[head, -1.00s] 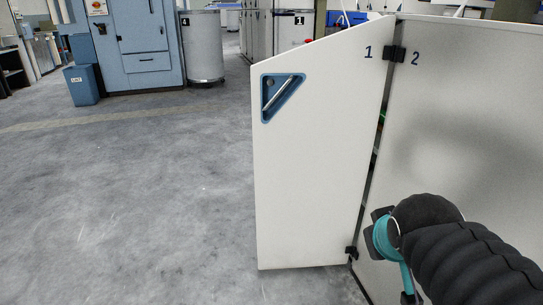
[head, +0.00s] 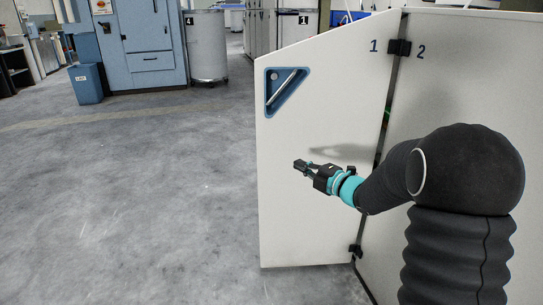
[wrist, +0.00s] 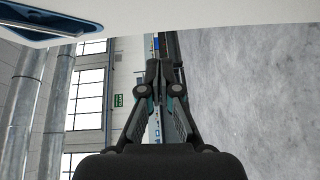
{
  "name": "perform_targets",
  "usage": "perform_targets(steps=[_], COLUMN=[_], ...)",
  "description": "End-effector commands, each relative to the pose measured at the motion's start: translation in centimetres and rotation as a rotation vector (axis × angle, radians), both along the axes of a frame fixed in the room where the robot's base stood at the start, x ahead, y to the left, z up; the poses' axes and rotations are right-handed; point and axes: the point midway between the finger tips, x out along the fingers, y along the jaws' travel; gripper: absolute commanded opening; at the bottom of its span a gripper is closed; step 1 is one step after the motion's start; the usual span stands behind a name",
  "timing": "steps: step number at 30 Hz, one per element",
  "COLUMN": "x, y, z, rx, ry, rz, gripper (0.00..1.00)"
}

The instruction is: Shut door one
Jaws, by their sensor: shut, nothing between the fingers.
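Door one (head: 320,215) is a white panel marked 1 in the head view, joined by black hinges (head: 399,47) to the white panel marked 2 (head: 470,90). It stands swung out at an angle, with a dark gap along the hinge side. Its blue triangular recess with a bar handle (head: 286,88) is at the upper left. My gripper (head: 299,164) is shut and empty in front of the door's face, below the recess; I cannot tell whether it touches. In the wrist view the door (wrist: 210,14) crosses the top, with the recess (wrist: 45,25) at upper left.
Open grey floor (head: 130,190) lies left of the door. Further back stand a light blue machine (head: 145,45), a blue bin (head: 85,84) and a grey drum marked 4 (head: 207,45).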

Motion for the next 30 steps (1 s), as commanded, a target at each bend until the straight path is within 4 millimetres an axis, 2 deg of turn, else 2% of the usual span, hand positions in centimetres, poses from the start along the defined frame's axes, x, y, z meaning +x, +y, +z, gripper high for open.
perform_targets(steps=[1,4,11,25,30], x=[0.0,-0.3,0.5,5.8,8.2], y=[0.4,1.0,2.5,9.1,9.3], z=[-0.8,-1.5,-1.7,-1.7,-1.6], rx=[-0.001,0.000,0.000,0.002,0.002], ry=[-0.018,-0.050,-0.068,-0.066,-0.067], rz=[0.039,0.094,0.123,0.121,0.117], gripper=[0.00,0.00,0.00,0.00,0.00])
